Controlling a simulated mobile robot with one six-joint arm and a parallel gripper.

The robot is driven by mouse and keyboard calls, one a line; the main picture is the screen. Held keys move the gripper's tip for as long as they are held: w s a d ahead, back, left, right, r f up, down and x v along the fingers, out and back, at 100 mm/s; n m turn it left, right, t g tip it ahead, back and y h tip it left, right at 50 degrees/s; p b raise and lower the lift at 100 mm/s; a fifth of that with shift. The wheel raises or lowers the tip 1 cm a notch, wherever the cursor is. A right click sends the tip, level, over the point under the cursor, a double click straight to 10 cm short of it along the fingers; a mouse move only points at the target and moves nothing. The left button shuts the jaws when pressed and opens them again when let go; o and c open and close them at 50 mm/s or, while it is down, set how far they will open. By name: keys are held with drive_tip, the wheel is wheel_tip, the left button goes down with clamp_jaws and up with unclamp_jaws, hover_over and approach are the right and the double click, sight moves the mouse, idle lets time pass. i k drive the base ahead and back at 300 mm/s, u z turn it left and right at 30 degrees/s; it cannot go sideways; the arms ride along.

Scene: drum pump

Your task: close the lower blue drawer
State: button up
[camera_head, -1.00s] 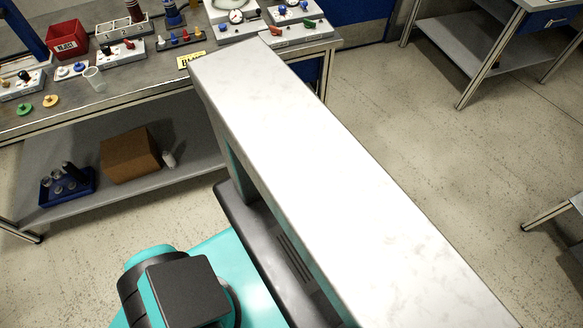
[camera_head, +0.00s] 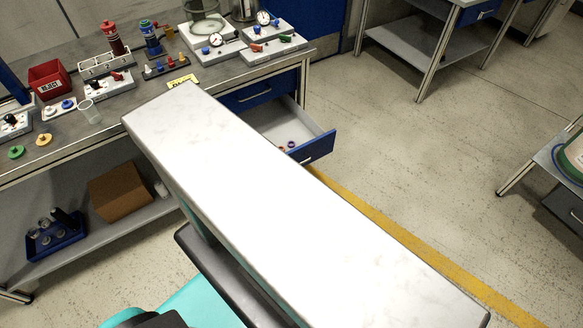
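The lower blue drawer (camera_head: 318,148) of the workbench is pulled out and stands open. Its pale inside shows, with small purple and reddish items (camera_head: 291,144) near the front. Its left part is hidden behind a long white body of mine that crosses the view. The upper blue drawer (camera_head: 258,93) above it looks shut. My gripper is not in view.
The workbench top (camera_head: 140,55) holds a red bin (camera_head: 50,78), stands and gauges. Its lower shelf holds a cardboard box (camera_head: 118,190) and a blue tray (camera_head: 55,236). Floor right of the drawer is clear, with a yellow line (camera_head: 420,250).

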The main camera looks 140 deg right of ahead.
sight(282, 120)
drive_tip(key=z, duration=4)
drive_tip(key=i, duration=0.1)
drive_tip(key=u, duration=2.4)
drive_tip(key=k, duration=0.25)
drive_tip(key=z, duration=2.25)
drive_tip(key=k, duration=0.2)
drive_tip(key=z, duration=1.1)
